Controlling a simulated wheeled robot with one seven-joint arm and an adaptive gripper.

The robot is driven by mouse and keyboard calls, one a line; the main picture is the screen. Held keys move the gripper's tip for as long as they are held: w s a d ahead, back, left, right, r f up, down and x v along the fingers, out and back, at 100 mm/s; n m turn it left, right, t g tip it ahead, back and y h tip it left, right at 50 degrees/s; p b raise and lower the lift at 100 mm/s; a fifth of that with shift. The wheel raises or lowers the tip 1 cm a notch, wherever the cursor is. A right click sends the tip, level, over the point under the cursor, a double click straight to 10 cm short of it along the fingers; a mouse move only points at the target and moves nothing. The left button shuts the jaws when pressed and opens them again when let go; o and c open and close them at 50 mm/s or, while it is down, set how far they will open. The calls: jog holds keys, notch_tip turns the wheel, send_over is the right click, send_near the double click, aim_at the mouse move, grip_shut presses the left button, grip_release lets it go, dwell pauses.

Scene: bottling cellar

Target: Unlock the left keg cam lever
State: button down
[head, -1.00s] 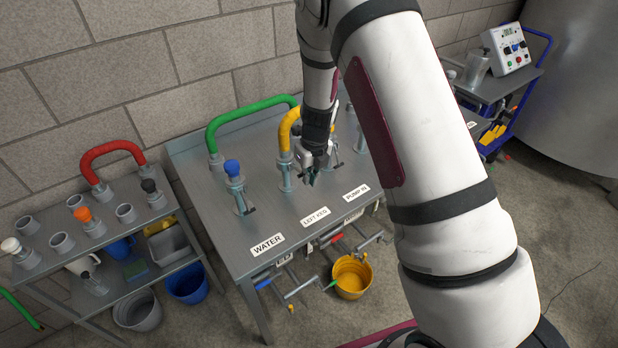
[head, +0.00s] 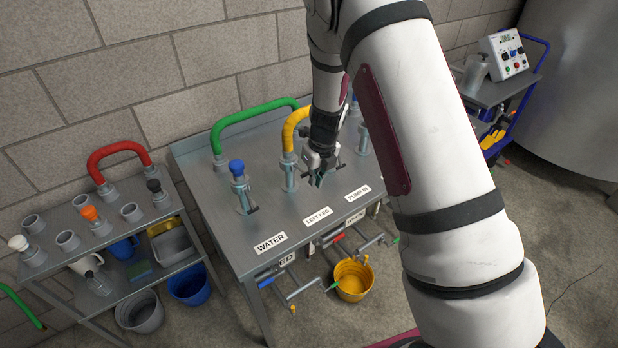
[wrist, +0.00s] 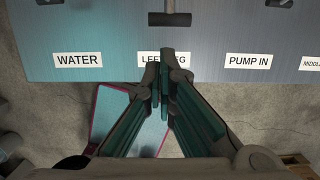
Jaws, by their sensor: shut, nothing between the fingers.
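The left keg fitting (head: 289,176) stands on the steel table behind the LEFT KEG label (head: 318,216), with a yellow hose (head: 291,130) on top. My gripper (head: 318,178) is right beside this fitting, at its right front, pointing down. In the wrist view its fingers (wrist: 166,72) are shut and empty, over the LEFT KEG label. A dark lever bar (wrist: 169,19) lies just ahead of the fingertips in the wrist view; a small gap shows in the picture, but I cannot tell height or contact. In the head view my gripper largely hides this lever.
The water fitting (head: 241,190) with a blue cap stands to the left, a green hose (head: 245,118) behind it. Further fittings stand right, partly behind my arm. Valve handles stick out at the table front, above a yellow bucket (head: 352,289). A cart (head: 62,262) stands left.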

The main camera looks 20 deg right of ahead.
jog(key=s+a+r+n+y, duration=0.1)
jog(key=s+r+n, duration=0.25)
jog(key=r, duration=0.65)
jog(key=s+a+r+n, duration=0.1)
jog(key=s+r+n, duration=0.25)
jog(key=r, duration=0.65)
jog(key=s+r+n+t, duration=0.1)
jog(key=s+r+n, duration=0.5)
jog(key=s+n, duration=0.6)
jog(key=s+r+n+t+h, duration=0.1)
jog(key=s+r+n, duration=0.5)
jog(key=s+n, duration=0.6)
jog(key=shift+s+d+n+t+h+b, duration=0.2)
jog(key=shift+d+n+t+h+b, duration=0.15)
jog(key=shift+n+t, duration=0.35)
jog(key=shift+r, duration=0.1)
